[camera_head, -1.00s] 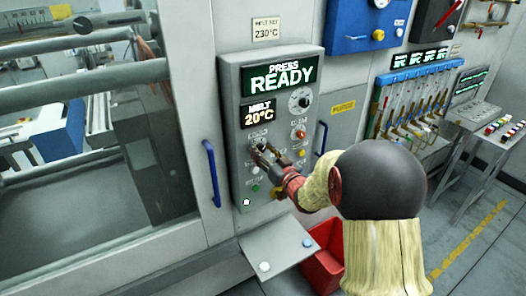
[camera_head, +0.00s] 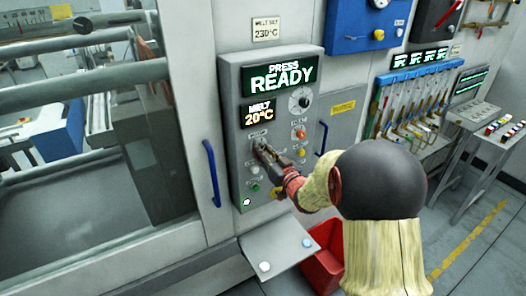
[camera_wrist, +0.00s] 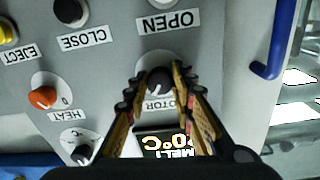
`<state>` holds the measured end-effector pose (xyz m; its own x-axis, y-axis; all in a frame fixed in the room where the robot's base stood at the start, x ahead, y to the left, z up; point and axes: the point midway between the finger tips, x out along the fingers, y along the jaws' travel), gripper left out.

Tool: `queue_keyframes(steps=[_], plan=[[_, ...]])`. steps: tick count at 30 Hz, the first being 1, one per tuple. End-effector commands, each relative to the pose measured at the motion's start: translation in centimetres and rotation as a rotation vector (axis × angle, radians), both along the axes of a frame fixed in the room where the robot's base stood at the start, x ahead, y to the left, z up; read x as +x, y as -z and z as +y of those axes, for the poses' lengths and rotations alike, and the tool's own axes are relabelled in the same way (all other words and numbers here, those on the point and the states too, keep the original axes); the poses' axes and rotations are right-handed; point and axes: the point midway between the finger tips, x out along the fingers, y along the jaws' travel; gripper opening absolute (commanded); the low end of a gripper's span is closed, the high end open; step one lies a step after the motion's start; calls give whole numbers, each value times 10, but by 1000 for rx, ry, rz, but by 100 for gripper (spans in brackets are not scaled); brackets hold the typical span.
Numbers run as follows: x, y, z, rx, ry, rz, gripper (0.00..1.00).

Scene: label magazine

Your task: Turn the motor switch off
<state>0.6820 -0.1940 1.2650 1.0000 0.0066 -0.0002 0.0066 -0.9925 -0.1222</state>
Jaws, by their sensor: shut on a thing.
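The motor switch is a black rotary knob (camera_wrist: 158,79) on a light round base, above an upside-down MOTOR label (camera_wrist: 160,104) in the wrist view. My gripper (camera_wrist: 157,76) has a finger on each side of the knob and is shut on it. In the head view my gripper (camera_head: 264,150) reaches the grey control panel (camera_head: 233,112) from the right, below the MELT display. The fingers cover most of the knob there. I cannot tell which way the knob points.
An orange HEAT knob (camera_wrist: 43,97) and a black CLOSE button (camera_wrist: 70,11) sit close by in the wrist view. The panel's display (camera_head: 280,76) reads PRESS READY. A blue handle (camera_head: 211,173) stands left of the panel, and a shelf (camera_head: 282,250) juts out below.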

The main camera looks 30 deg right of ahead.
Motion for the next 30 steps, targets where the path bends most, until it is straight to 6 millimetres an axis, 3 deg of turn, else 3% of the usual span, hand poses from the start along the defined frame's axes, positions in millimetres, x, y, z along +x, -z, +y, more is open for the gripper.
queue_keyframes(steps=[11, 30], plan=[[0, 3, 0, -101, 1, -7, 0], [0, 6, 0, -671, 1, -25, 0]])
